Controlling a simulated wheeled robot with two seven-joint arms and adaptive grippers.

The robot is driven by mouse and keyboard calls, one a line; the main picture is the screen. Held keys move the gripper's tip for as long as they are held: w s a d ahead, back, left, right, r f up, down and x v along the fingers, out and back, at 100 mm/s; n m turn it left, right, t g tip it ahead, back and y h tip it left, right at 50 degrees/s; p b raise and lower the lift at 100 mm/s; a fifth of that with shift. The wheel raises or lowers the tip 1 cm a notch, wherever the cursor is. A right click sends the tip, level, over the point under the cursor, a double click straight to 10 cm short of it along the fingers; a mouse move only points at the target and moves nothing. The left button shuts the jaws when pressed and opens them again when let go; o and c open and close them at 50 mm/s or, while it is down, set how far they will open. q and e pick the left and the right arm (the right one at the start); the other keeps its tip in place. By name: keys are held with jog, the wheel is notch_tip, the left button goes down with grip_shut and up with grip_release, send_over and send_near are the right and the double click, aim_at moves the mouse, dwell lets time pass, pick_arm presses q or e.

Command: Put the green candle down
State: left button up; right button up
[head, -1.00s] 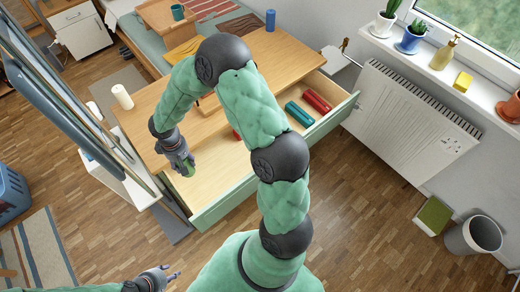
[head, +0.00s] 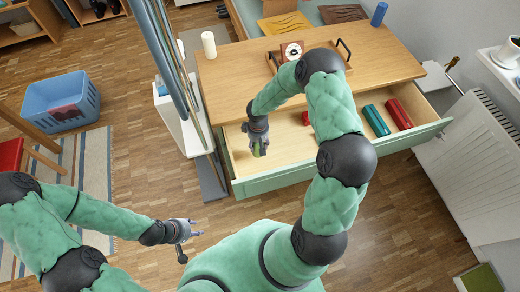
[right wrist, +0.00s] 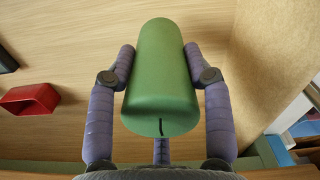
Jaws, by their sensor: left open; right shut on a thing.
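The green candle (head: 259,152) is in my right gripper (head: 258,146), over the left part of the open drawer (head: 282,178). In the right wrist view the candle (right wrist: 160,75) lies between the two fingers, its dark wick towards the camera. The pale drawer floor is behind it; I cannot tell whether the candle touches it. A teal candle (head: 376,120) and a red candle (head: 400,113) lie in the drawer's right part. My left gripper (head: 190,236) is open and empty, above the floor in front of the drawer.
A small red thing (head: 306,118) is in the drawer, right of my right gripper; a red block-like thing (right wrist: 30,99) shows in the wrist view. A drawer wall (right wrist: 275,60) stands close right there. A white candle (head: 209,44) and blue candle (head: 379,14) stand on the desktop (head: 240,75).

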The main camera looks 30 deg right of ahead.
jog(key=shift+f+b, duration=0.7)
jog(key=shift+f, duration=1.55)
jog(key=shift+f, duration=0.1)
jog(key=o, duration=1.4)
jog(key=shift+c, duration=0.2)
notch_tip(320, 180, up, 12)
jog(key=p, duration=0.4)
jog(key=shift+p, duration=0.3)
